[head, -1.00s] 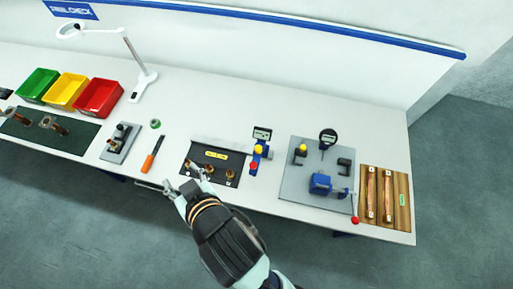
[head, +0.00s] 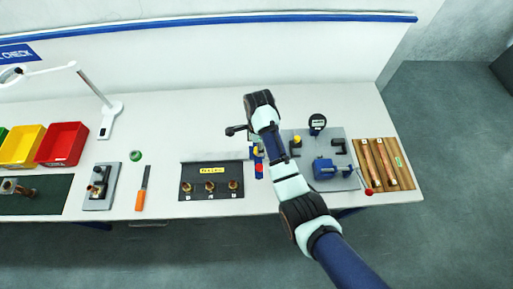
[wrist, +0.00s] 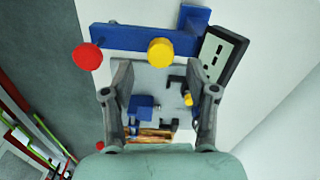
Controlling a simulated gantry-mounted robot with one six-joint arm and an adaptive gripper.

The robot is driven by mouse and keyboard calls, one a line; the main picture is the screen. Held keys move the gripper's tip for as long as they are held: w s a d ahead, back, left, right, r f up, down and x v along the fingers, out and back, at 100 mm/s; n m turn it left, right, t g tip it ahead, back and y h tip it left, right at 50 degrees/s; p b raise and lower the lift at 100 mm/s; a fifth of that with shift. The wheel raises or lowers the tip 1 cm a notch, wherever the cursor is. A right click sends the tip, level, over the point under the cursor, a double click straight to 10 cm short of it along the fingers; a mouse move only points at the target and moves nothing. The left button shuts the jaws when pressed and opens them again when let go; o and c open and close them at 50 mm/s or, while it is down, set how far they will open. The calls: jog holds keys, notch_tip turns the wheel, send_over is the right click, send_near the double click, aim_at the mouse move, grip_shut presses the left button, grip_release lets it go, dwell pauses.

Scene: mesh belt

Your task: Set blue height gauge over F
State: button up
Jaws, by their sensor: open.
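The blue height gauge (head: 258,159) stands on the table right of the black plate, partly hidden by my arm in the head view. In the wrist view its blue body (wrist: 130,38) carries a red knob (wrist: 87,56), a yellow knob (wrist: 160,52) and a dark-framed display (wrist: 222,52). My gripper (wrist: 158,80) is open and empty, with the gauge's body above its fingertips in the picture. In the head view the fingers are mostly hidden. The black plate (head: 212,171) holds three brass pieces (head: 210,186) with small labels, too small to read.
Right of the gauge is a grey plate (head: 345,182) with a blue vise (head: 326,168) and a dial gauge (head: 317,122). A wooden board (head: 397,182) lies at the right end. An orange-handled tool (head: 140,200) lies left of the black plate. The table's back strip is clear.

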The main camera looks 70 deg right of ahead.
aim_at(258, 158)
jog(key=shift+f, duration=1.8)
grip_shut()
